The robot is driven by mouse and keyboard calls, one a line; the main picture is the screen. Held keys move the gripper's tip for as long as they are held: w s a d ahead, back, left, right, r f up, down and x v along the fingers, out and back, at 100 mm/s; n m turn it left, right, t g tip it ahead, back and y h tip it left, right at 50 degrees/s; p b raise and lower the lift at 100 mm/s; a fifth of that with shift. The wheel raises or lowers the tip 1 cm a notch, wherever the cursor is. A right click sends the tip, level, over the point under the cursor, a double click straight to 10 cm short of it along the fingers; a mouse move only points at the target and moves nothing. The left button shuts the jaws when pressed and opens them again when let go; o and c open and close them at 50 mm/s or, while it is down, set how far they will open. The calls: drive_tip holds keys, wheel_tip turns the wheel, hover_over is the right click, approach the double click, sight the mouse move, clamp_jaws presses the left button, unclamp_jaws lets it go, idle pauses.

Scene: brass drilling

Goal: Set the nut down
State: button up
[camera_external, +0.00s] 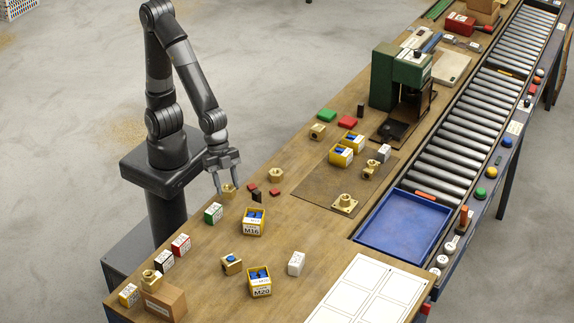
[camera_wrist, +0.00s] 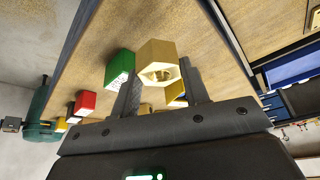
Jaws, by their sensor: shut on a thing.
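A brass hex nut (camera_external: 229,192) is between the two fingers of my gripper (camera_external: 227,182), near the table's left edge. My gripper is shut on it. In the wrist view the nut (camera_wrist: 158,62) shows its hole and flat sides between the dark fingers (camera_wrist: 161,78). It is at or just above the wooden table (camera_external: 318,196); I cannot tell whether it touches. Another brass nut (camera_external: 276,175) stands on the table a little to the right.
A green-and-white box (camera_external: 213,213) and the yellow M16 bin (camera_external: 254,222) stand close in front. Small red and dark blocks (camera_external: 253,188) lie just right of my gripper. A green press (camera_external: 400,80) and blue tray (camera_external: 405,228) are farther right.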

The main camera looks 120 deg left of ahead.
sight(227, 193)
drive_tip(key=shift+f, duration=1.95)
drive_tip(key=o, duration=1.2)
drive_tip(key=shift+f, duration=0.15)
drive_tip(key=shift+o, duration=0.2)
drive_tip(key=v, duration=1.1)
drive_tip(key=s+a+r+n+t+y, duration=0.1)
drive_tip(key=s+a+r+n+y, duration=0.1)
drive_tip(key=s+a+r+n, duration=0.4)
drive_tip(key=s+a+r, duration=0.3)
drive_tip(key=a, duration=0.2)
drive_tip(key=shift+s+a+r+t, duration=0.3)
drive_tip(key=shift+s+a, duration=0.1)
